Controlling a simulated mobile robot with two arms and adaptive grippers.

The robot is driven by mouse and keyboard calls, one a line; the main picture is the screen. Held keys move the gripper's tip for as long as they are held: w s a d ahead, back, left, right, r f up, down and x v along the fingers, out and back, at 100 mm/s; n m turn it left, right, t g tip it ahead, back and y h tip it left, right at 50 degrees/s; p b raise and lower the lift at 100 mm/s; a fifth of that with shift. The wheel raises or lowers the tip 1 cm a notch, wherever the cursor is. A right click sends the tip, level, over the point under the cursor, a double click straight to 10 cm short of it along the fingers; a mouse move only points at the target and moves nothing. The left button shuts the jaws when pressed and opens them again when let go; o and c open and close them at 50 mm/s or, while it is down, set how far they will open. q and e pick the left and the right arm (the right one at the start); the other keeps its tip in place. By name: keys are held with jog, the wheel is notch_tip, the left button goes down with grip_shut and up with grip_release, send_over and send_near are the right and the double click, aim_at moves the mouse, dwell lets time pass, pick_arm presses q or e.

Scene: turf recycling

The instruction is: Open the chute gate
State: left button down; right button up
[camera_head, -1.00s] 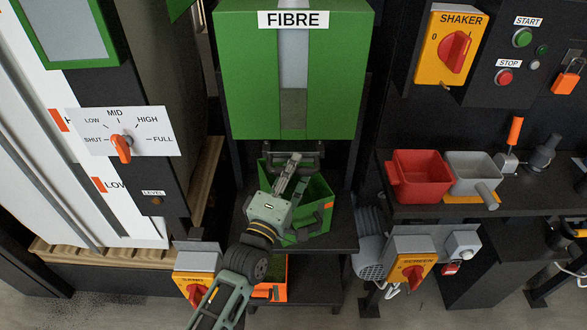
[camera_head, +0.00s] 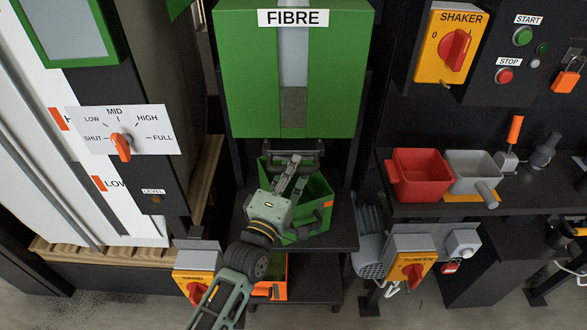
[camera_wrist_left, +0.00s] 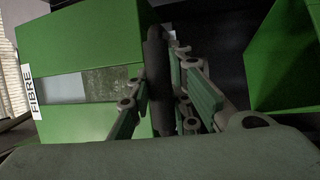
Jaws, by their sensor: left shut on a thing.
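The green chute box labelled FIBRE (camera_head: 245,75) stands in the upper middle of the head view. Its dark gate handle (camera_head: 312,147) is a bar just under the box's lower edge. My left gripper (camera_head: 293,165) reaches up to this bar from below. In the left wrist view the dark round bar (camera_wrist_left: 158,75) lies between the two fingers, and the gripper (camera_wrist_left: 170,95) is shut on it. The fingers hide part of the bar. My right gripper is in neither view.
A green open bin (camera_head: 318,190) stands on the dark shelf under the chute, behind and beside my left gripper. An orange tray (camera_head: 270,292) is lower down. A red bin (camera_head: 421,172) and a grey scoop (camera_head: 470,172) sit on the right-hand shelf.

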pick_arm(q)
jog(key=s+p, duration=0.3)
jog(key=s, duration=0.6)
jog(key=c, duration=1.6)
grip_release()
jog(key=v, duration=1.2)
